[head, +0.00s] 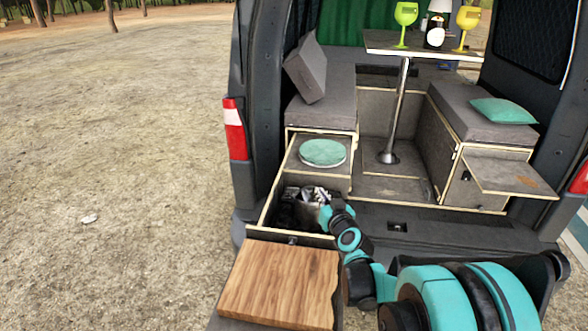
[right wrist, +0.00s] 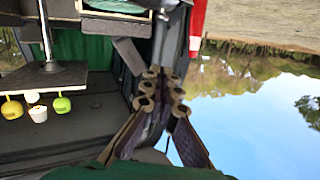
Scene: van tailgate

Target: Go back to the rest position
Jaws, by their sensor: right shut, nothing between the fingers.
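My right arm reaches up from the lower right of the head view. Its gripper (head: 318,194) appears in front of the open drawer under the left bench. In the right wrist view, which is upside down, the right gripper (right wrist: 162,90) is shut and empty, with van interior on one side and sky on the other. Whether it is inside the drawer or above it is hard to tell from the head view. My left gripper is in neither view.
The open drawer (head: 268,214) has dark contents. A wooden board (head: 281,284) lies in front of it. A round green item (head: 323,152) sits above the drawer. The table (head: 385,44) holds a green cup (head: 404,17) and a yellow cup (head: 467,20). A fold-out shelf (head: 508,178) is at right. Open ground lies left.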

